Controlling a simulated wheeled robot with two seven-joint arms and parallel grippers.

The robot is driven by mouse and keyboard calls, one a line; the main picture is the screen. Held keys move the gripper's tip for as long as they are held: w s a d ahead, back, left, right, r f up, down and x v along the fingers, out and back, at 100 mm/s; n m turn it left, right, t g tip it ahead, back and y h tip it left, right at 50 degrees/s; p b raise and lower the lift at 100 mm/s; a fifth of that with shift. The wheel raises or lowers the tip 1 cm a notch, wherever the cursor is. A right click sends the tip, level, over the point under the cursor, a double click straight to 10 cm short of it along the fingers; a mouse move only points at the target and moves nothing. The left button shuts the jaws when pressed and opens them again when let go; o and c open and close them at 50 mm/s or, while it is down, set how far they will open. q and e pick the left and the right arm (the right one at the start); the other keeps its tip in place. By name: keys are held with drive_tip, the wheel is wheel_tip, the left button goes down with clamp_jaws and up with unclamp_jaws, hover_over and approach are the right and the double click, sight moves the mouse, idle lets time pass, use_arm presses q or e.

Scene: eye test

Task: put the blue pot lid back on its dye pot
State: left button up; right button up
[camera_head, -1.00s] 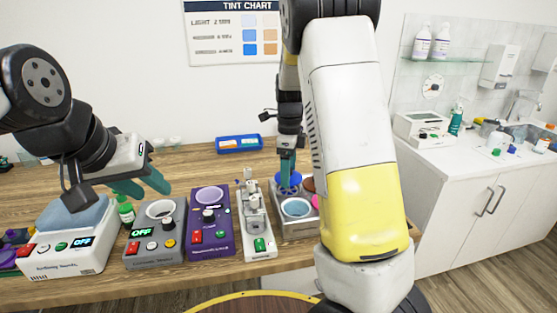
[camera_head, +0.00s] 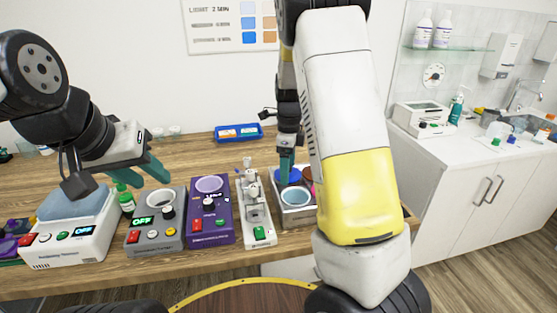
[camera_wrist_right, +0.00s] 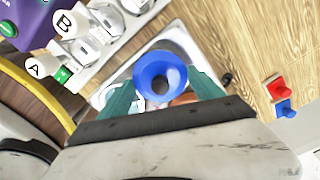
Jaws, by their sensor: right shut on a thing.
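The blue pot lid (camera_wrist_right: 160,72) is a round blue disc with a darker centre, held between the teal fingers of my right gripper (camera_wrist_right: 163,92) in the right wrist view. In the head view the lid (camera_head: 291,177) sits at the fingertips of my right gripper (camera_head: 286,168), over the back left of a metal tray (camera_head: 296,217). My left gripper (camera_head: 150,172) is open and empty, above the devices at left.
A balance-like stand (camera_head: 254,208), a purple device (camera_head: 210,215), a grey device (camera_head: 155,230) and a white device (camera_head: 70,235) line the front of the table. A small blue tray (camera_head: 238,139) lies behind. My right arm hides the tray's right side.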

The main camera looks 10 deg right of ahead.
drive_tip(key=shift+f, duration=0.4)
idle(0.3)
drive_tip(key=o, duration=1.8)
drive_tip(key=shift+o, duration=0.2)
drive_tip(key=shift+r, duration=0.1)
drive_tip(key=shift+r, duration=2.95)
